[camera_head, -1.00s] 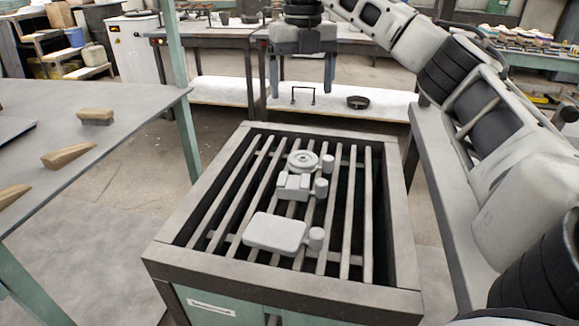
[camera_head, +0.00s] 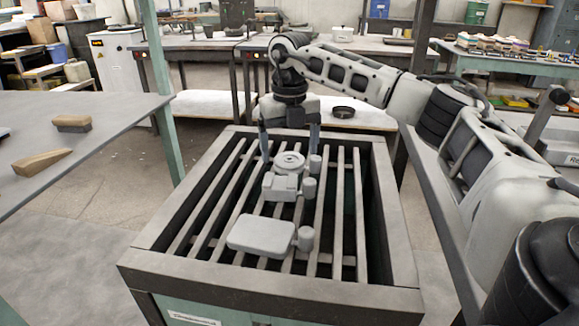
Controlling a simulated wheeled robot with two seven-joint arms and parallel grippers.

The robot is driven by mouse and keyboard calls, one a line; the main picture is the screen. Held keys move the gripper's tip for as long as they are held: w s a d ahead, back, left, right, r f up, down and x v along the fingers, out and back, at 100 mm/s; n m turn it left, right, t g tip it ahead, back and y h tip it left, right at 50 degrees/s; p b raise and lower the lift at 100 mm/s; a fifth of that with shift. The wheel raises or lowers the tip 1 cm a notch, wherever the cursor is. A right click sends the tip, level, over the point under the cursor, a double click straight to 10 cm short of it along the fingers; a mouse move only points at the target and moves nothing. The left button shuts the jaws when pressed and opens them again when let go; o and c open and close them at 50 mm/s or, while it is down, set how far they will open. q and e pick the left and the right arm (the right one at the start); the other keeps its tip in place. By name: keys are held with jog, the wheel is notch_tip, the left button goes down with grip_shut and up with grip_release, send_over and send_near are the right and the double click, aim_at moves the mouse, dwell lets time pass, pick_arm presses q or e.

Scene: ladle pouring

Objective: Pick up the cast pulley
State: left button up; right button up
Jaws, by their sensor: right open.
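The cast pulley (camera_head: 290,161) is a grey round wheel with a hub, with a small stub at its right. It lies at the far end of a row of castings on the slatted grate (camera_head: 327,215). My right gripper (camera_head: 289,143) points down just above and behind the pulley, its two fingers apart, one to the left and one to the right of the pulley. The gripper is open and empty. I cannot tell how far above the slats the fingertips are. My left gripper is out of view.
A blocky casting (camera_head: 283,187) and a flat plate casting (camera_head: 262,235) lie in front of the pulley on the grate. A raised frame (camera_head: 400,235) surrounds the slats. At left a table (camera_head: 90,150) bears wooden-handled brushes (camera_head: 40,162). The grate's right part is clear.

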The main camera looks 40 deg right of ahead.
notch_tip(320, 180, down, 2)
jog(key=shift+f, duration=0.1)
jog(key=c, duration=1.2)
